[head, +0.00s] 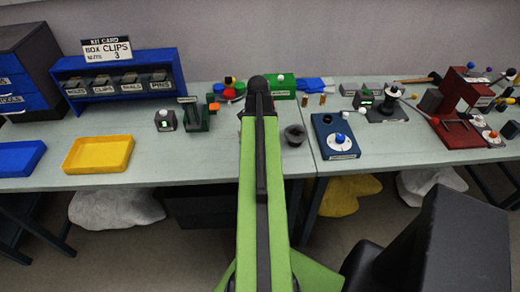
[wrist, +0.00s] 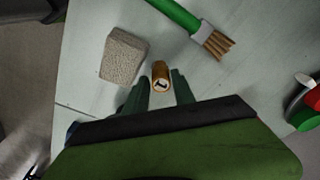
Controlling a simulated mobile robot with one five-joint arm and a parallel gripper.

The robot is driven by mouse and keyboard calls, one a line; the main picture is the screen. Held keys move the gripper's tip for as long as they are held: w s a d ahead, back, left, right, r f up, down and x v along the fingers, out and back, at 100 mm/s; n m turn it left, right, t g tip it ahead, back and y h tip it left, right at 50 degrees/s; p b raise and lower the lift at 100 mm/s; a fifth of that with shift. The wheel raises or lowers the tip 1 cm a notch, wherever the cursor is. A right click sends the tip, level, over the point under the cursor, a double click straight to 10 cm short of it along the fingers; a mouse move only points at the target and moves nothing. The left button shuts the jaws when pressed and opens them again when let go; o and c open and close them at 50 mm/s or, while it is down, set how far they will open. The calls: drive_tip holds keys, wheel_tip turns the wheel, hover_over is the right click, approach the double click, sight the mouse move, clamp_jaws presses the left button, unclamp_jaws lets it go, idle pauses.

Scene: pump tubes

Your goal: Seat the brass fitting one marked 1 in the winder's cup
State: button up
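The brass fitting marked 1 (wrist: 160,72) shows in the wrist view, its numbered end facing the camera. My gripper (wrist: 160,84) has its two dark green fingers on either side of it, with a narrow gap seeming to show on each side. In the head view my green arm reaches straight out over the bench and hides the gripper and this fitting. A dark round cup-like part (head: 295,134) stands on the bench just right of the arm. I cannot tell whether it is the winder's cup. A black spindle device (head: 389,100) stands farther right.
In the wrist view a tan block (wrist: 123,55) lies left of the fitting and a green-handled brush (wrist: 190,22) beyond it. A blue device (head: 335,138) sits right of the dark cup.

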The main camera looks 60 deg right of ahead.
drive_tip(key=shift+d+f, duration=0.1)
drive_tip(key=shift+f, duration=0.6)
drive_tip(key=shift+r, duration=0.2)
clamp_jaws()
